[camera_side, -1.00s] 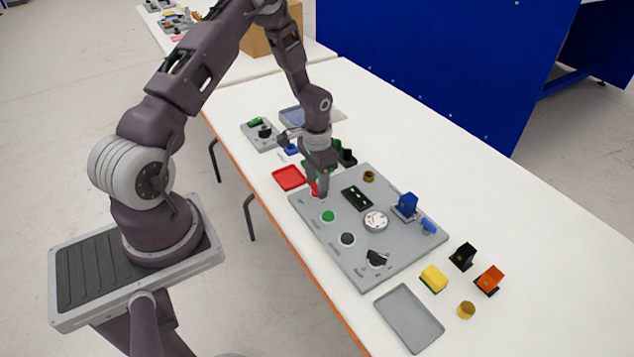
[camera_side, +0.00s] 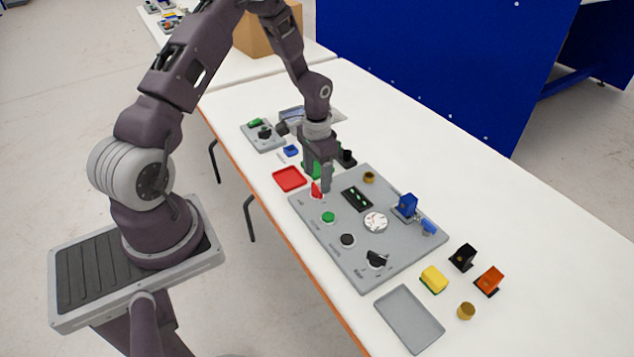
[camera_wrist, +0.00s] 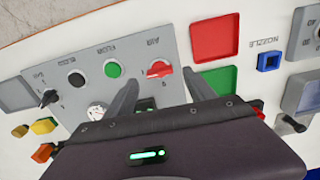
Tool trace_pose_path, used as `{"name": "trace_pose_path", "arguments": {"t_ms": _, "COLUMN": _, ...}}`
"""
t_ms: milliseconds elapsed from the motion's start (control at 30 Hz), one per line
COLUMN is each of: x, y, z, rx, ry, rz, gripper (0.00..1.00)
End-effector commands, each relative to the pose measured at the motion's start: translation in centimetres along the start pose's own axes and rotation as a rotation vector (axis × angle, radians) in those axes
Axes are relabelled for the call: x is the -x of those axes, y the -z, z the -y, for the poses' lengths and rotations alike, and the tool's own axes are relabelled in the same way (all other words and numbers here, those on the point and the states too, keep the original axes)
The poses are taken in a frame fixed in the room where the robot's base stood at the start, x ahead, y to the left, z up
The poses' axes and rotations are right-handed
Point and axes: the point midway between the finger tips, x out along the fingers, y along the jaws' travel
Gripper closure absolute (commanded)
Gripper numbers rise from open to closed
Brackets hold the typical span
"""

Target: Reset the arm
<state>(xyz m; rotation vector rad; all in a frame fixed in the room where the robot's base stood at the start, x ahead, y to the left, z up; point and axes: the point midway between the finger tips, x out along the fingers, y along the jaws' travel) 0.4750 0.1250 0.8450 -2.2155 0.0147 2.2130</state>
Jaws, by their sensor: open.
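My gripper (camera_side: 325,190) is over the upper left corner of the grey control panel (camera_side: 320,240) in the side view, close beside the red knob (camera_side: 316,190). In the wrist view my gripper (camera_wrist: 160,85) has its two dark fingers spread, with the red knob (camera_wrist: 158,69) showing between and beyond them. Nothing is between the fingertips that I can see as held. Whether a finger touches the knob cannot be told. The panel also carries a green button (camera_side: 328,217), a black button (camera_side: 348,240), a black knob (camera_side: 377,259) and a round white dial (camera_side: 375,222).
A red tray (camera_side: 289,179) lies left of the panel. A grey tray (camera_side: 409,319), yellow-green block (camera_side: 434,279), black block (camera_side: 463,257), orange block (camera_side: 490,281) and brass cylinder (camera_side: 466,311) stand in front. A blue part (camera_side: 407,207) stands on the panel. The table's right side is clear.

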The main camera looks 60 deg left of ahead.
Motion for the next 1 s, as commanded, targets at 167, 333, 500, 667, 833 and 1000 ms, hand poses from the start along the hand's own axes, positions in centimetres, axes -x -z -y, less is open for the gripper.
{"name": "trace_pose_path", "arguments": {"t_ms": 167, "x": 3.2, "y": 0.1, "z": 0.0, "rx": -0.001, "ry": 0.001, "rz": -0.002, "gripper": 0.36}}
{"name": "trace_pose_path", "arguments": {"t_ms": 333, "x": 4.0, "y": 0.0, "z": 0.0, "rx": -0.002, "ry": 0.000, "rz": 0.000, "gripper": 0.36}}
{"name": "trace_pose_path", "arguments": {"t_ms": 500, "x": 4.0, "y": 0.0, "z": 0.0, "rx": -0.002, "ry": 0.000, "rz": 0.000, "gripper": 0.36}}
{"name": "trace_pose_path", "arguments": {"t_ms": 667, "x": 8.3, "y": 0.1, "z": -1.1, "rx": -0.012, "ry": 0.040, "rz": -0.033, "gripper": 0.36}}
{"name": "trace_pose_path", "arguments": {"t_ms": 833, "x": 20.0, "y": -2.8, "z": -6.1, "rx": -0.010, "ry": 0.121, "rz": -0.145, "gripper": 0.36}}
{"name": "trace_pose_path", "arguments": {"t_ms": 1000, "x": 28.4, "y": -10.3, "z": -12.1, "rx": 0.007, "ry": 0.127, "rz": -0.299, "gripper": 0.36}}
